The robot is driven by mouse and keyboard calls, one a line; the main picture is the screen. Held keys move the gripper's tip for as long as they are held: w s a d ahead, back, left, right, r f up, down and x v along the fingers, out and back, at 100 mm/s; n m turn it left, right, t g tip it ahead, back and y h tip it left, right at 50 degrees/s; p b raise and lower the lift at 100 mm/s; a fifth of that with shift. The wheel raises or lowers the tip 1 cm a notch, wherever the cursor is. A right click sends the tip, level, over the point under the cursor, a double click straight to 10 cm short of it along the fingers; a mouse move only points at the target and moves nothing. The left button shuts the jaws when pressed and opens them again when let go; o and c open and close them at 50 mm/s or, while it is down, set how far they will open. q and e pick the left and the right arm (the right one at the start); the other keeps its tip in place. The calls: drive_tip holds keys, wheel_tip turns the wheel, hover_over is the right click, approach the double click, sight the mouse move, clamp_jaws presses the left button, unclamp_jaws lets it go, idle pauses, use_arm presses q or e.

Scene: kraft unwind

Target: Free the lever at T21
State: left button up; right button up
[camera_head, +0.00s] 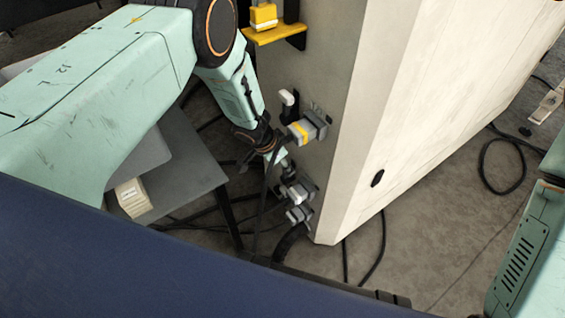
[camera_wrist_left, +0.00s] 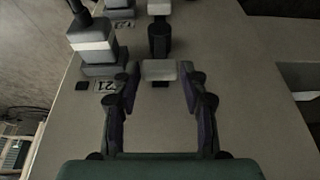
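In the left wrist view, the T21 label (camera_wrist_left: 109,86) is on the beige panel, beside a grey plug with a white band (camera_wrist_left: 92,45). Right of it is a lever with a pale handle (camera_wrist_left: 158,70) and a dark body (camera_wrist_left: 159,42). My left gripper (camera_wrist_left: 159,76) is open, one finger on each side of the pale handle, with small gaps visible. In the head view my left gripper (camera_head: 282,162) is close to the cabinet side, below a yellow-banded plug (camera_head: 305,130); its fingers are partly hidden. My right gripper is not in view.
Pale-banded plugs (camera_head: 298,190) sit low on the cabinet (camera_head: 350,100), with cables hanging below. Above is a yellow shelf (camera_head: 275,34) holding a yellow block (camera_head: 263,16). A grey table (camera_head: 185,175) stands left. Black cables (camera_head: 500,165) lie on the floor right.

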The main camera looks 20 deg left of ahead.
use_arm(q)
clamp_jaws()
drive_tip(key=shift+w, duration=0.2)
idle(0.3)
drive_tip(key=shift+w+a+r+h, duration=0.1)
drive_tip(key=shift+w+h, duration=0.1)
drive_tip(key=shift+h, duration=0.1)
drive_tip(key=shift+w+a+g+h+b, duration=0.3)
drive_tip(key=shift+h+b, duration=0.1)
drive_tip(key=shift+w+a+f+n+g+h+b, duration=0.35)
drive_tip(key=shift+a+g+h+b, duration=0.3)
drive_tip(key=shift+b, duration=0.45)
drive_tip(key=shift+w+a+f+n+g+h+b, duration=0.15)
drive_tip(key=shift+w+a+n+g+h+b, duration=0.2)
drive_tip(key=shift+a+g+h+b, duration=0.5)
drive_tip(key=shift+d+t, duration=0.3)
drive_tip(key=shift+t, duration=0.1)
